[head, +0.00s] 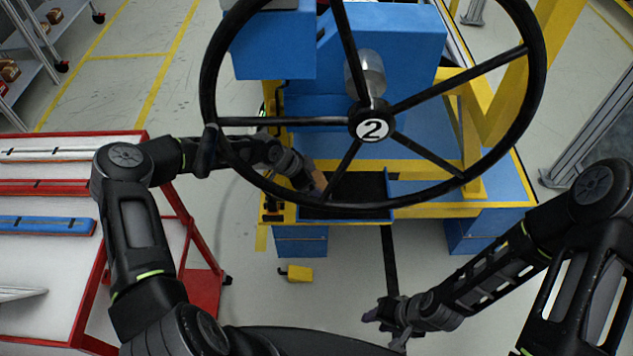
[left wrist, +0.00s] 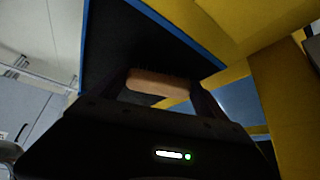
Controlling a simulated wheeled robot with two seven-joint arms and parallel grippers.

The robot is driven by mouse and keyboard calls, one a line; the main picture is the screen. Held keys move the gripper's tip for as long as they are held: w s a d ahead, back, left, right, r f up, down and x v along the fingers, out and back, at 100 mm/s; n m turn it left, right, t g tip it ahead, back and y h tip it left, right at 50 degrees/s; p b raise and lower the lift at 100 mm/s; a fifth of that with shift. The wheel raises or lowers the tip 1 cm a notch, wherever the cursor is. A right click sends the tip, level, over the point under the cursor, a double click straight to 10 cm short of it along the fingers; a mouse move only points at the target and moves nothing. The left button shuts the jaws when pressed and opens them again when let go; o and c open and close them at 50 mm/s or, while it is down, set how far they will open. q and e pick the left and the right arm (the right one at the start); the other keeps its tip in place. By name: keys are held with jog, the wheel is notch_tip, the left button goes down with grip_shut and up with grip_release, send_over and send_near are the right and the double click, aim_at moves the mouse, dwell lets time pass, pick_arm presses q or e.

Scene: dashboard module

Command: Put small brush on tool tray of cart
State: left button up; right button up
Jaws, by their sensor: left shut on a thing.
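The small brush (head: 319,182) has a tan wooden body and is held in my left gripper (head: 311,186), seen through the lower left of the steering wheel. In the left wrist view the brush (left wrist: 161,83) lies between the two fingers, which are shut on it. The tool tray (head: 371,188) is dark inside with a blue rim, on the near side of the blue and yellow cart. The brush is at the tray's left end; I cannot tell whether it touches the tray. The tray also fills the upper left wrist view (left wrist: 125,40). My right gripper (head: 384,325) is low, empty and looks open.
The black steering wheel (head: 372,124), marked 2, stands over the cart (head: 505,180) and partly covers the tray. A red-framed table (head: 60,260) with coloured bars stands at the left. A small yellow block (head: 299,273) is on the floor below the cart.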

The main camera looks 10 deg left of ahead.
pick_arm(q)
jog(key=o, duration=1.2)
jog(key=shift+f, duration=0.1)
jog(key=shift+r, duration=0.25)
jog(key=v, duration=1.1)
jog(key=shift+s+a+r, duration=0.15)
jog(key=shift+a+r, duration=0.1)
jog(key=shift+r, duration=0.1)
